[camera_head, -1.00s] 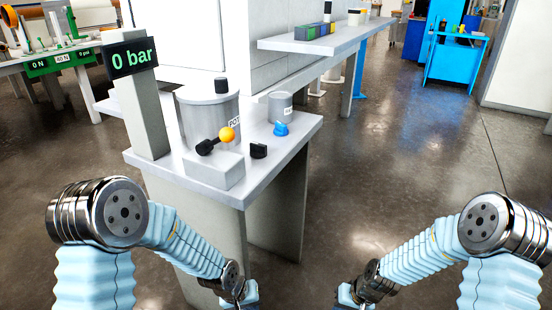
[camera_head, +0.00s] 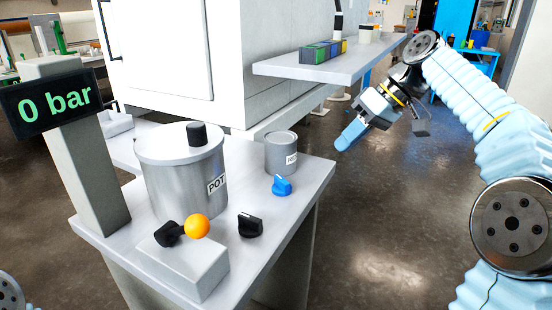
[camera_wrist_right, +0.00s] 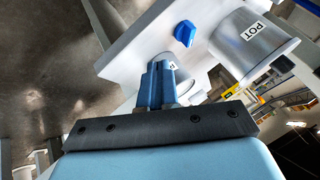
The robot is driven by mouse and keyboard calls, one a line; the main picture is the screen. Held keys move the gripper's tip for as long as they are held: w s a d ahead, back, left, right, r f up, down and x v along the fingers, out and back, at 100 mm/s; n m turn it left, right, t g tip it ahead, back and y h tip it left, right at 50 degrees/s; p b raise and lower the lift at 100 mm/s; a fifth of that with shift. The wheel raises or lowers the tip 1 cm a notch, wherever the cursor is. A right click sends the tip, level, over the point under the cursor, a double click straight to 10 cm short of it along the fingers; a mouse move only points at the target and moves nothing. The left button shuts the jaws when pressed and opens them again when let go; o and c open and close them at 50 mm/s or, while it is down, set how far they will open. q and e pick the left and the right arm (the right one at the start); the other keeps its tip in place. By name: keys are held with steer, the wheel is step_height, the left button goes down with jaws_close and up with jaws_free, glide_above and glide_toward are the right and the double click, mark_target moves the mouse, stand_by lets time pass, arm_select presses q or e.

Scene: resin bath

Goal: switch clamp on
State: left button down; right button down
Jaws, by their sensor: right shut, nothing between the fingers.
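A lever with an orange ball (camera_head: 197,227) and a black end lies over a light grey block (camera_head: 190,264) at the front of the pale table (camera_head: 312,190). A black knob (camera_head: 250,225) and a blue knob (camera_head: 282,186) sit to its right; the blue knob also shows in the wrist view (camera_wrist_right: 185,33). No clamp label is readable. My right gripper (camera_head: 351,134) is shut and empty, in the air beyond the table's right edge, apart from everything. Its blue fingers (camera_wrist_right: 156,86) are together in the wrist view. My left gripper is out of view.
A lidded metal pot (camera_head: 183,178) labelled POT and a small grey can (camera_head: 281,153) stand on the table. A display (camera_head: 54,103) on a post at left reads 0 bar. A shelf (camera_head: 330,68) with coloured blocks is behind. Floor at right is free.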

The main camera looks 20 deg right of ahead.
mark_target(282, 185)
steer(key=shift+r, duration=0.5)
steer(key=shift+f, duration=0.1)
steer(key=b+x, duration=0.3)
steer(key=x, duration=0.7)
steer(key=shift+s+f, duration=0.15)
steer(key=shift+s+a+b, duration=0.15)
steer(key=shift+s+a, duration=0.05)
steer(key=shift+a, duration=0.8)
steer(key=shift+s+a+b, duration=0.15)
steer(key=shift+s+a, duration=0.05)
steer(key=shift+a, duration=0.75)
